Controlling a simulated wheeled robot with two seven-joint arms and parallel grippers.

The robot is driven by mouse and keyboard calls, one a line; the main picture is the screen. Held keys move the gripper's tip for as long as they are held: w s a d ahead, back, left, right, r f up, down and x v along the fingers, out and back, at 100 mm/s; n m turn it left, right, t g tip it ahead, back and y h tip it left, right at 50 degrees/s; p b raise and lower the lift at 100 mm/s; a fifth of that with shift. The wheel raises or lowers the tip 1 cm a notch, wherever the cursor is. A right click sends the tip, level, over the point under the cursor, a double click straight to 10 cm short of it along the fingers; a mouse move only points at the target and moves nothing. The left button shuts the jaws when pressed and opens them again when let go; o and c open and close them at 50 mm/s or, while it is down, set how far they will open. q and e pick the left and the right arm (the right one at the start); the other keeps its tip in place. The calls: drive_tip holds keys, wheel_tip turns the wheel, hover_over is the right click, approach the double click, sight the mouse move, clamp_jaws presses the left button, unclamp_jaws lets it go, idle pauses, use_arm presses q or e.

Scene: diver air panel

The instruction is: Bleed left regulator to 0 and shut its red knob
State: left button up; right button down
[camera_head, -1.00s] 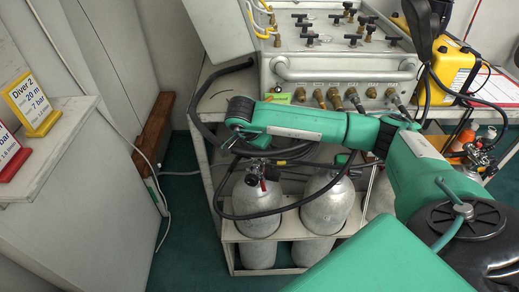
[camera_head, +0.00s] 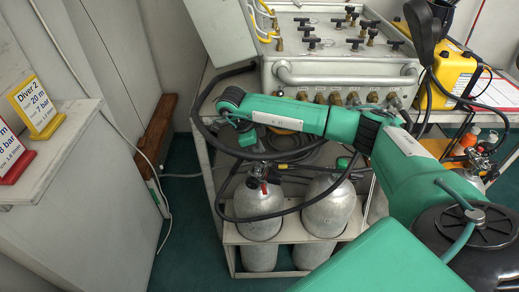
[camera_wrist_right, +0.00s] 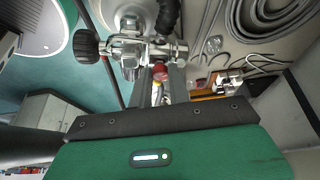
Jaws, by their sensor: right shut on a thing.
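In the right wrist view, a silver regulator (camera_wrist_right: 133,45) with a black hose and a black knob (camera_wrist_right: 87,46) is close ahead. Its red knob (camera_wrist_right: 160,72) sits between the fingertips of my right gripper (camera_wrist_right: 161,76), which is shut on it. The head view shows the left regulator (camera_head: 257,171) on top of the left grey cylinder (camera_head: 258,210), with a bit of red on it. My right arm reaches across from the right above it; its fingers are hard to make out there. My left gripper is in neither view. No gauge reading is legible.
A second grey cylinder (camera_head: 328,208) stands to the right in the same rack (camera_head: 285,243). The air panel (camera_head: 340,75), with its handle bar and valves, is behind my arm. A black hose (camera_head: 290,210) loops in front of the cylinders. Open floor lies to the left.

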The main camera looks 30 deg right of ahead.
drive_tip(key=shift+m+g, duration=0.3)
drive_tip(key=shift+m, duration=0.5)
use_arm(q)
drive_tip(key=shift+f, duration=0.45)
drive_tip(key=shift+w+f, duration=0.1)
use_arm(e)
drive_tip(key=shift+w+m, duration=0.1)
drive_tip(key=shift+m, duration=0.2)
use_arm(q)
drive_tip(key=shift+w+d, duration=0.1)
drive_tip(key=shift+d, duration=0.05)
use_arm(e)
drive_tip(key=c, duration=1.3)
unclamp_jaws()
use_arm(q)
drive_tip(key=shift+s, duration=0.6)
use_arm(e)
drive_tip(key=shift+r, duration=0.1)
